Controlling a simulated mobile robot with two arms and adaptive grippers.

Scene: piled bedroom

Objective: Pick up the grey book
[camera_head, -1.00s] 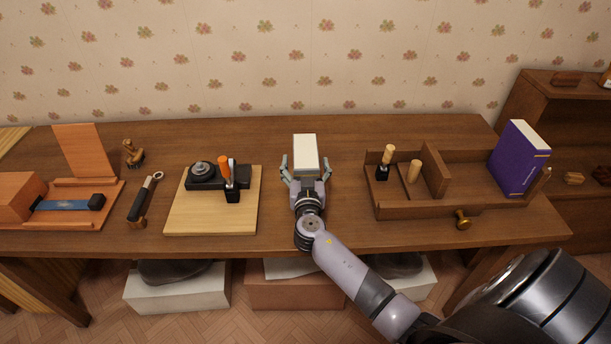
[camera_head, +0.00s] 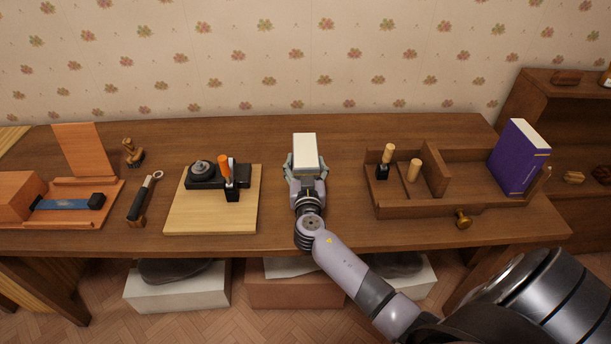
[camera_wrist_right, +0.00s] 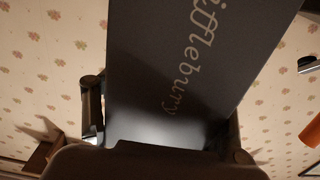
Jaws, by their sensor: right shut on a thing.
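The grey book (camera_head: 305,148) stands upright at the middle of the desk, its pale page edges facing up in the head view. In the right wrist view its dark grey cover (camera_wrist_right: 185,65) with pale lettering fills the middle. My right gripper (camera_head: 305,172) is shut on the book, with one finger on each side of it. I cannot tell whether the book's lower edge touches the desk, since the gripper hides it. My left gripper is not in view.
A light board (camera_head: 190,222) with a black device and an orange-handled tool lies left of the book. A wooden organizer (camera_head: 405,210) with stamps and a purple book (camera_head: 517,160) stands to the right. Bare desk (camera_head: 345,225) lies between.

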